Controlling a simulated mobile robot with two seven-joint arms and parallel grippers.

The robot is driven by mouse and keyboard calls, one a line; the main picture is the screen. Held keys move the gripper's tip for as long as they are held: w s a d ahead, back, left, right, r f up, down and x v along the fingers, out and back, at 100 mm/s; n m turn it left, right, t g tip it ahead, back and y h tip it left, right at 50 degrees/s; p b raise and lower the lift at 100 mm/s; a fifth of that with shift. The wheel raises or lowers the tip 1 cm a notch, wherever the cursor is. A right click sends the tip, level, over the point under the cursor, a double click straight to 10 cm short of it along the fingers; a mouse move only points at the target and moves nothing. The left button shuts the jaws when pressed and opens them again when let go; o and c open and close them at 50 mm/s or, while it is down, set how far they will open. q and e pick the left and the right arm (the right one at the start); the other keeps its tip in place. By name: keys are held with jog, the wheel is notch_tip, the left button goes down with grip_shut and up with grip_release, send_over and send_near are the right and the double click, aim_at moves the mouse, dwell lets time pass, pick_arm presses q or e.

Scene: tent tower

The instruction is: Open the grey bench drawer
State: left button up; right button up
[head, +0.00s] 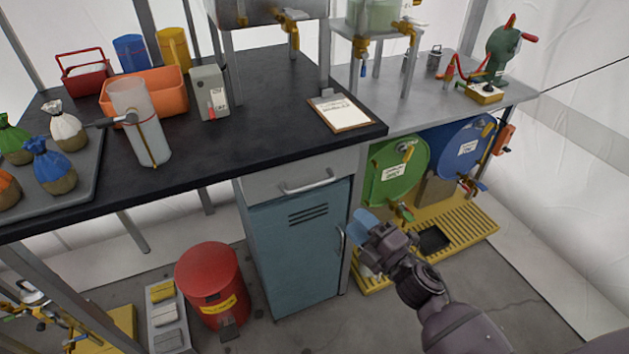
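The grey bench drawer (262,184) sits under the right end of the black worktop, above a blue cabinet door (297,256). Its front looks flush with the bench, so it appears shut. Its silver bar handle (308,184) runs across the front. My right gripper (364,240) is to the right of the cabinet and lower than the drawer handle. Its two fingers are spread apart with nothing seen between them, and it is clear of the drawer handle. My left gripper is not in view.
The blue door has an upright handle (341,239) close to my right gripper. A clipboard (340,111) lies on the worktop above the drawer. A green drum (398,170) and a blue drum stand at right over a yellow grate (462,229). A red bin (210,280) stands left of the cabinet.

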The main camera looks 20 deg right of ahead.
aim_at(313, 184)
jog(key=w+a+n+y, duration=0.1)
jog(key=w, duration=0.3)
jog(key=w+a+n+b, duration=0.1)
jog(key=w+a+n, duration=0.1)
jog(key=w, duration=0.3)
jog(key=w+a+r+n+y, duration=0.1)
jog(key=w+a, duration=0.1)
jog(key=w, duration=0.2)
jog(key=shift+w+g+y, duration=0.25)
jog(key=shift+g+y, duration=0.05)
jog(key=shift+g, duration=0.1)
jog(key=shift+c, duration=0.4)
grip_shut()
